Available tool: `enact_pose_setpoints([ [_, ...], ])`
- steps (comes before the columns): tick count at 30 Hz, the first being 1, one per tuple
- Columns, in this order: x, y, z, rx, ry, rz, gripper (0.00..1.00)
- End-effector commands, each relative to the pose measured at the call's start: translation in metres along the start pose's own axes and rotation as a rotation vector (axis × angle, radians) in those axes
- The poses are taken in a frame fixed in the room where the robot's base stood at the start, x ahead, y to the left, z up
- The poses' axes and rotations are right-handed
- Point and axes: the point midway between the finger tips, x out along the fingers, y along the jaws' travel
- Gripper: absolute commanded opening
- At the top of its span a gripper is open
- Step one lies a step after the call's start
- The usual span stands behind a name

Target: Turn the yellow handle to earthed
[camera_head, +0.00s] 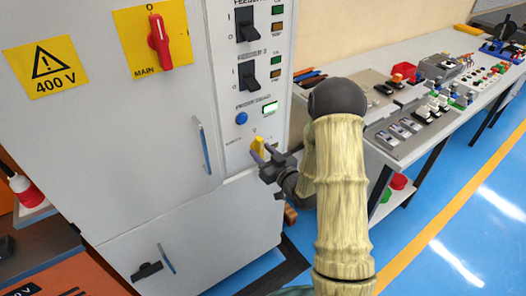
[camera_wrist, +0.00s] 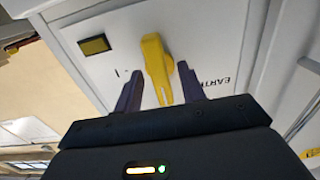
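The yellow handle (camera_head: 257,147) is on the narrow control panel of the grey cabinet, below a lit green indicator. In the wrist view the yellow handle (camera_wrist: 156,66) stands between the two fingers of my gripper (camera_wrist: 158,85), with a visible gap on both sides. Lettering beginning "EARTH" (camera_wrist: 215,82) is printed on the panel to the right of the handle, and a short mark lies to its left. My gripper also shows in the head view (camera_head: 268,165), in front of the handle. Its fingers are open. The finger tips partly hide the panel around the handle.
The cabinet (camera_head: 150,110) carries a red main switch (camera_head: 158,40), two black feeder switches (camera_head: 247,75) and a blue button (camera_head: 241,118). A door handle (camera_head: 203,148) sticks out left of the panel. A workbench (camera_head: 400,140) with electrical parts stands on the right. The blue floor is clear there.

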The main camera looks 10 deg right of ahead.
Motion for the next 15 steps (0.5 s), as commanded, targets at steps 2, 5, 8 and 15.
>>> enact_pose_setpoints([
  [2, 0.0029, 0.0000, -0.0001, 0.001, 0.000, 0.001, 0.40],
  [5, 0.0033, 0.0002, 0.0002, 0.001, 0.000, 0.001, 0.40],
  [8, 0.0031, 0.0002, 0.0003, 0.001, 0.000, 0.001, 0.40],
  [15, 0.0029, 0.0003, 0.0003, 0.000, 0.000, 0.001, 0.01],
])
